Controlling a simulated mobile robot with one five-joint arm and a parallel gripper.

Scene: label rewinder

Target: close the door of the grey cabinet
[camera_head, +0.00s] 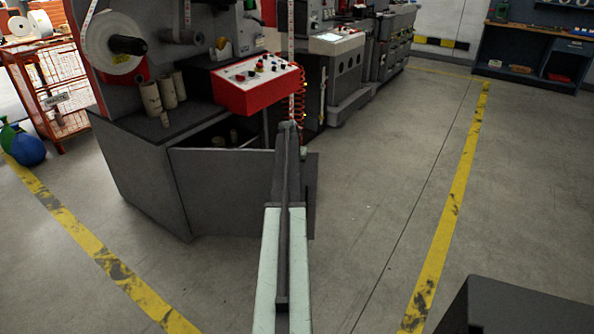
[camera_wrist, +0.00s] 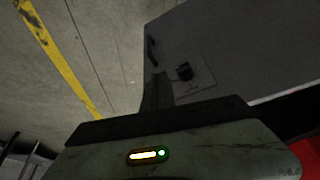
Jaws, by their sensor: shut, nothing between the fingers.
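The grey cabinet (camera_head: 140,180) stands under the label machine at the left of the head view. Its door (camera_head: 222,190) stands ajar, swung out from the left side, with a dark gap above its top edge showing the inside. In the wrist view the door's outer face (camera_wrist: 240,45) carries a dark handle (camera_wrist: 152,50) and a small plate with a black knob (camera_wrist: 185,72). My gripper (camera_head: 289,127) is shut and empty, in front of the door towards its right part. In the wrist view the fingers (camera_wrist: 156,92) are close to the door face; I cannot tell whether they touch.
A red control panel (camera_head: 255,84) juts out above the door. Open floor (camera_head: 390,170) lies to the right, with a yellow line (camera_head: 458,190). A dark block (camera_head: 515,308) is at the lower right.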

